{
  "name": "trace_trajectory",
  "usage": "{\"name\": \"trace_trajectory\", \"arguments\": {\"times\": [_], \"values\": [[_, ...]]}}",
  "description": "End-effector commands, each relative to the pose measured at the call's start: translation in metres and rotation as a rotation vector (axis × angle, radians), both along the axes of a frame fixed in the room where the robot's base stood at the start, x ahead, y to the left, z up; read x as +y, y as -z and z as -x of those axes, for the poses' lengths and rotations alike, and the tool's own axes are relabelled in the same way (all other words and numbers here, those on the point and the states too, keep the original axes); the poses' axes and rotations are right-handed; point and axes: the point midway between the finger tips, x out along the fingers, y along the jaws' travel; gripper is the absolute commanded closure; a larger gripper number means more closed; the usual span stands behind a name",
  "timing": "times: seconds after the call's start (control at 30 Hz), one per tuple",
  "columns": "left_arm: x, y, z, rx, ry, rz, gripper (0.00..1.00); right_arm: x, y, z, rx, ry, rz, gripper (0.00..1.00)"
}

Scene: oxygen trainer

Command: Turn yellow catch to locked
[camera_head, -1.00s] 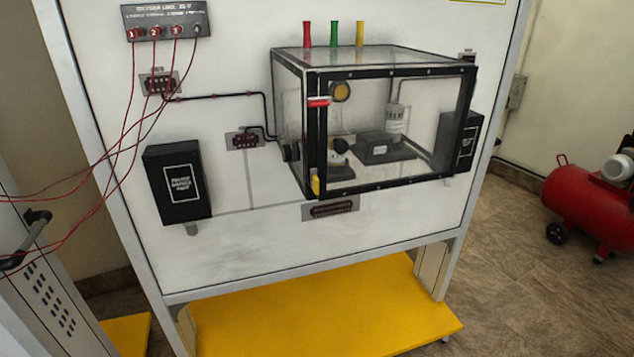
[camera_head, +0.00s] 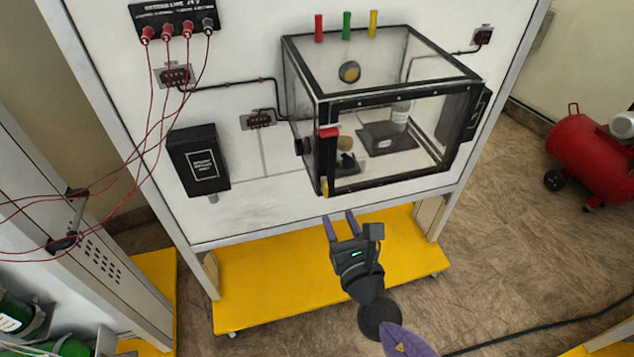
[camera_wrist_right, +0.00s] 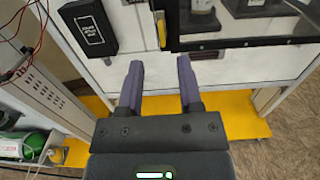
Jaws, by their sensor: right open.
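The yellow catch (camera_head: 324,187) is a small upright piece at the lower left front corner of the clear, black-framed box (camera_head: 400,180). It also shows in the right wrist view (camera_wrist_right: 161,30), at the top, beside the black frame. A red catch (camera_head: 328,132) sits higher on the same front edge. My right gripper (camera_head: 338,216) is open and empty, with purple fingers pointing up toward the panel, just below the yellow catch and apart from it. In the right wrist view the fingers (camera_wrist_right: 160,75) are spread below the catch. My left gripper is not in view.
The box stands out from a white panel (camera_head: 265,215) above a yellow base (camera_head: 270,290). A black box (camera_head: 198,160) is on the panel to the left. Red cables (camera_head: 150,130) hang at the left. A red compressor (camera_head: 592,155) stands at the right.

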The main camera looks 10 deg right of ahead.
Motion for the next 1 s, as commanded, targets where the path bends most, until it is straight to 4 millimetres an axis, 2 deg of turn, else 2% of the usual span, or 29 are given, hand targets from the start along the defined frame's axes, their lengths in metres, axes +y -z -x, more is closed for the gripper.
{"name": "trace_trajectory", "arguments": {"times": [0.1,0.3,0.43,0.67,0.87,0.9,1.0], "values": [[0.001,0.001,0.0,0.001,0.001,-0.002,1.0,0.001,0.0,-0.032,-0.003,0.001,-0.002,0.54],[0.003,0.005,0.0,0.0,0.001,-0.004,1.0,0.002,0.002,-0.066,0.001,0.001,-0.004,0.54],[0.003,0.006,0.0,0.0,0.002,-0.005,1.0,0.002,0.001,-0.073,0.002,0.001,-0.006,0.54],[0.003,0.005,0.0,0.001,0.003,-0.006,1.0,0.002,0.001,-0.073,0.003,0.001,-0.007,0.54],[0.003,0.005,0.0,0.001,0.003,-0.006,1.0,0.002,0.001,-0.073,0.003,0.001,-0.007,0.97],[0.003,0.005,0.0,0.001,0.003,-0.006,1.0,0.002,0.001,-0.073,0.003,0.001,-0.007,1.0],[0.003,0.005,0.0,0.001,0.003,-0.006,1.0,0.002,0.001,-0.073,0.003,0.001,-0.007,1.0]]}}
